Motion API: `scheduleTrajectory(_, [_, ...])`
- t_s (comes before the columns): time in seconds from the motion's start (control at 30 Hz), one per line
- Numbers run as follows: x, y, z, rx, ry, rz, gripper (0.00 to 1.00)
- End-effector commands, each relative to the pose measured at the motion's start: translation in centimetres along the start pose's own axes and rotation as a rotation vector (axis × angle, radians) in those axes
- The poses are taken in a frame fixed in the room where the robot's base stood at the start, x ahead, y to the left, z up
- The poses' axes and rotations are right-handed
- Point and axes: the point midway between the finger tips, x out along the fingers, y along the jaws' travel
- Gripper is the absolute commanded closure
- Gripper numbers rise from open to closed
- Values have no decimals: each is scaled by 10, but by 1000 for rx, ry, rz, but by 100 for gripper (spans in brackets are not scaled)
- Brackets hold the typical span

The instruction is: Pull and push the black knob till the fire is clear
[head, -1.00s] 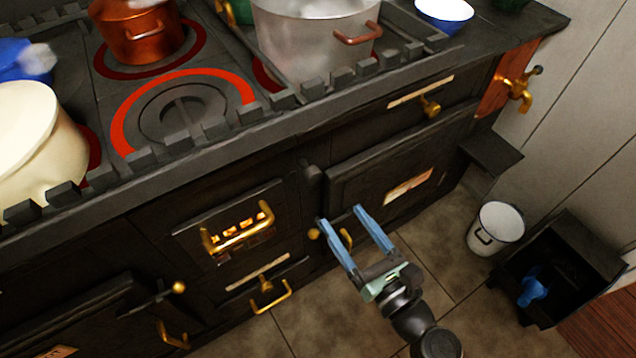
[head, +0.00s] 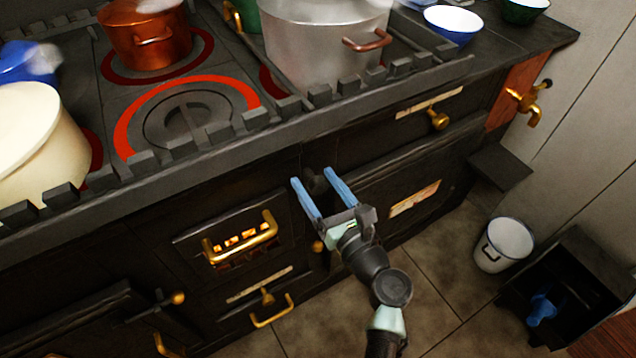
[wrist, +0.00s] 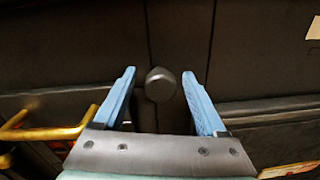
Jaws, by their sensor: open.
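The black knob (wrist: 160,85) sticks out of the dark stove front in the wrist view, between and just beyond my two blue fingers. In the head view the knob (head: 317,181) shows between the fingertips, right of the fire door. My gripper (head: 311,176) is open, with a finger on each side of the knob and no contact visible. It also shows open in the wrist view (wrist: 158,72). The fire (head: 233,240) glows orange behind the bars of the small door with a brass handle (head: 240,240).
Pots stand on the stove top: a cream pot (head: 40,150), a copper pot (head: 145,40) and a steel pot (head: 325,45). A brass tap (head: 527,100) juts out at the right. A white bucket (head: 503,245) stands on the floor. Tiled floor lies clear before the stove.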

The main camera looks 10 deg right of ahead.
Motion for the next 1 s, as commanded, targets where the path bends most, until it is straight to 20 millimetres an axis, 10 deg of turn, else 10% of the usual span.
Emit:
scheduleTrajectory(0.5, [0,0,0,-1,0,-1,100])
scheduleTrajectory(1.0, [-1,0,0,-1,0,-1,100])
